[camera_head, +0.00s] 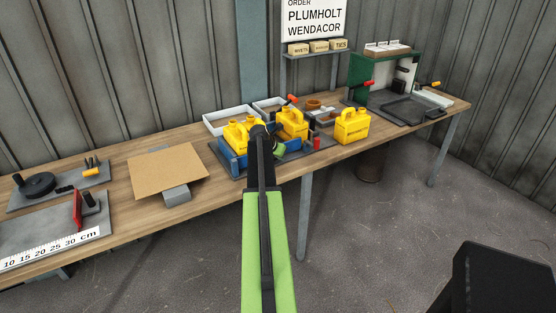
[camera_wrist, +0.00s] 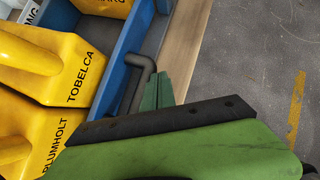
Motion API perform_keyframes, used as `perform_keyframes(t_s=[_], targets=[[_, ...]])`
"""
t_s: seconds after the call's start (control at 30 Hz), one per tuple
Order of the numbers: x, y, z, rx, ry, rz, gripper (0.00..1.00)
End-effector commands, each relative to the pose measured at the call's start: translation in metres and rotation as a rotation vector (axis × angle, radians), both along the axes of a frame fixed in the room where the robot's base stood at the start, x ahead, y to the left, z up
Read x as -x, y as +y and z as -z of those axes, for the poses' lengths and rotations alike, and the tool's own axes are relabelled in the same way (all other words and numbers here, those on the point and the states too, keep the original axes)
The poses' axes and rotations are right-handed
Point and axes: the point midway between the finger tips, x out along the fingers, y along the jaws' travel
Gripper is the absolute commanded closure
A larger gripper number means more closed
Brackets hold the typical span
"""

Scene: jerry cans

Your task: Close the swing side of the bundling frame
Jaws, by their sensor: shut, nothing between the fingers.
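The blue bundling frame (camera_head: 232,163) stands on the bench, with yellow jerry cans at it; one can (camera_head: 238,134) shows left of my arm and another (camera_head: 292,124) right of it. In the wrist view a blue wall (camera_wrist: 119,52) runs beside cans lettered TOBELCA (camera_wrist: 60,68) and PLUMHOLT (camera_wrist: 35,145). A dark bent handle (camera_wrist: 140,64) stands at the wall. My gripper (camera_wrist: 158,88) is shut and empty, its fingertips close to this handle; I cannot tell whether they touch. My arm hides much of the frame in the head view, so the swing side's angle is unclear.
A third yellow can (camera_head: 352,127) stands on the bench to the right. White trays (camera_head: 228,120) lie behind the frame. A cardboard sheet (camera_head: 167,172) is to the left. A green-sided station (camera_head: 375,75) stands at the far right. The bench's front edge is close to my gripper.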

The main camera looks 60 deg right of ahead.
Motion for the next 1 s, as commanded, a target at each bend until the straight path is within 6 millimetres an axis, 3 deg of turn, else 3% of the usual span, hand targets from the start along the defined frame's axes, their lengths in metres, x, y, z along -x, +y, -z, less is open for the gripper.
perform_keyframes(t_s=[0.27, 0.47, 0.73, 0.83, 1.0], targets=[[0.003, 0.005, -0.002, 0.0, 0.0, -0.001, 1.0], [0.02, 0.026, -0.011, 0.0, 0.0, -0.004, 1.0], [0.059, 0.048, -0.074, 0.0, 0.0, -0.003, 1.0], [0.068, 0.054, -0.086, 0.0, 0.0, -0.004, 1.0], [0.072, 0.057, -0.087, 0.0, 0.0, -0.006, 1.0]])
